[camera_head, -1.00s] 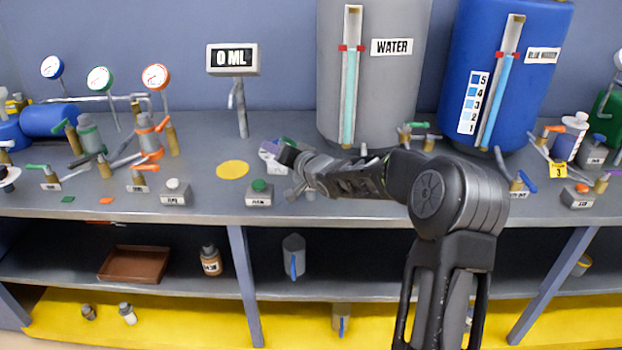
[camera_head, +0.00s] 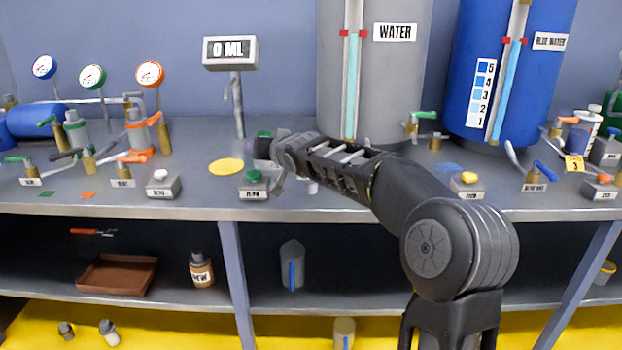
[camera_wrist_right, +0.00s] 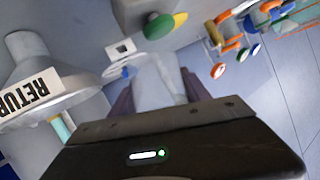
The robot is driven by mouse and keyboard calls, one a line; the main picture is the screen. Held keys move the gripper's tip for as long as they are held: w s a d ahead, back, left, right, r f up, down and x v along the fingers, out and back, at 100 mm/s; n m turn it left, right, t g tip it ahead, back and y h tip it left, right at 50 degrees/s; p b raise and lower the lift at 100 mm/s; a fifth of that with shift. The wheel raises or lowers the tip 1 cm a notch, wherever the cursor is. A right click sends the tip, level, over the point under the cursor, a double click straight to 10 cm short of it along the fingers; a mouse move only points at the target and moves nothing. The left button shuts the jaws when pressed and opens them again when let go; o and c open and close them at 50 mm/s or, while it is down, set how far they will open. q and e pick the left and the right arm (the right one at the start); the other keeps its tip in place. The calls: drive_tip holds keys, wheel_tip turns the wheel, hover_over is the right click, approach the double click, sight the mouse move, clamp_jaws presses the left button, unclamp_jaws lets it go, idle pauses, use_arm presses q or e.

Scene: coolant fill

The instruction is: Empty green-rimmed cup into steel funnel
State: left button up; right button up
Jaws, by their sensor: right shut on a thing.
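My right gripper (camera_head: 268,152) is above the front of the bench, left of the grey water tank. It is shut on a pale cup (camera_wrist_right: 158,82), which sits between the purple fingers in the wrist view. In the head view a small green patch shows at the top of the gripper, perhaps the cup's rim. The cup's contents are hidden. A grey flared funnel (camera_wrist_right: 35,58) with a RETURN label is to the left of the cup in the wrist view, apart from it. I cannot make out the funnel in the head view. My left gripper is out of view.
A green button box (camera_head: 254,187) and a yellow disc (camera_head: 226,167) are close to the right gripper. A 0 ML display (camera_head: 230,52) stands behind. The water tank (camera_head: 375,85) and blue tank (camera_head: 505,80) stand at the back. Gauges and valves crowd the left.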

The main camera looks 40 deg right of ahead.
drive_tip(key=b, duration=0.1)
drive_tip(key=a+f+b, duration=0.1)
drive_tip(key=b, duration=0.1)
drive_tip(key=shift+w+n, duration=0.2)
drive_tip(key=shift+n, duration=0.2)
drive_tip(key=shift+w+a+r+n+g+h+b, duration=0.15)
drive_tip(key=shift+a+r+n+g+h+b, duration=0.15)
drive_tip(key=shift+r+n+h+b, duration=0.15)
drive_tip(key=shift+r+h, duration=0.2)
drive_tip(key=shift+h, duration=0.05)
